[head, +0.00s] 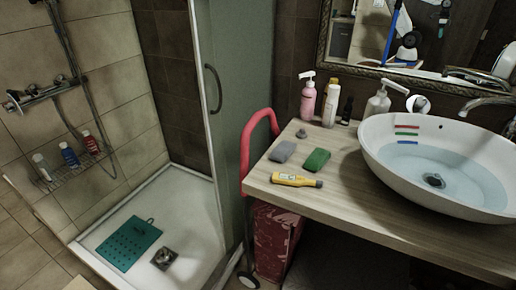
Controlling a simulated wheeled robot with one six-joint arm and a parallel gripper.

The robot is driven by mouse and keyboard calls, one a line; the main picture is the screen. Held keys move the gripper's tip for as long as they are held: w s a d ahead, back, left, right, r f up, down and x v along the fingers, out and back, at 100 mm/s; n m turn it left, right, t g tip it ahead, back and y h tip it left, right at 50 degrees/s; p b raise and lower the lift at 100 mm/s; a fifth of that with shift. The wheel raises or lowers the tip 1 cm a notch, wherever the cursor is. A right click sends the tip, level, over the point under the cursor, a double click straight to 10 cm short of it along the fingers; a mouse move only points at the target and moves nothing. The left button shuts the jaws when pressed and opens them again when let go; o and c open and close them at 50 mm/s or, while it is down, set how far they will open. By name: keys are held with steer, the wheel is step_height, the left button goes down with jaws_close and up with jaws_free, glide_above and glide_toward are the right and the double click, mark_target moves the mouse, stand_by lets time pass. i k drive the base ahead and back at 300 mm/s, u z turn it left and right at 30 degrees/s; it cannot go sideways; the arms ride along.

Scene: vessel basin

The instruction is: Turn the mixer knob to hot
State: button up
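A chrome basin mixer (487,101) stands behind the basin at the right edge; its spout points left over the rim, and its body is cut off by the frame. I cannot make out its knob or which way it is set. The white vessel basin (377,153) holds water, with a dark drain at the bottom and red, green and blue marks on its inner wall. A second chrome mixer (36,95) is on the shower wall at left; its knob setting is too small to read. My gripper is not in view.
The wooden counter (345,205) bears a yellow device (296,180), a green sponge (316,160), a grey block (282,151) and several bottles. A red-framed cart (245,150) stands at its left end. The shower tray (190,215) holds a green mat (128,243).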

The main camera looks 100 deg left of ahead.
mark_target(420, 102)
steer(key=u, duration=2.8)
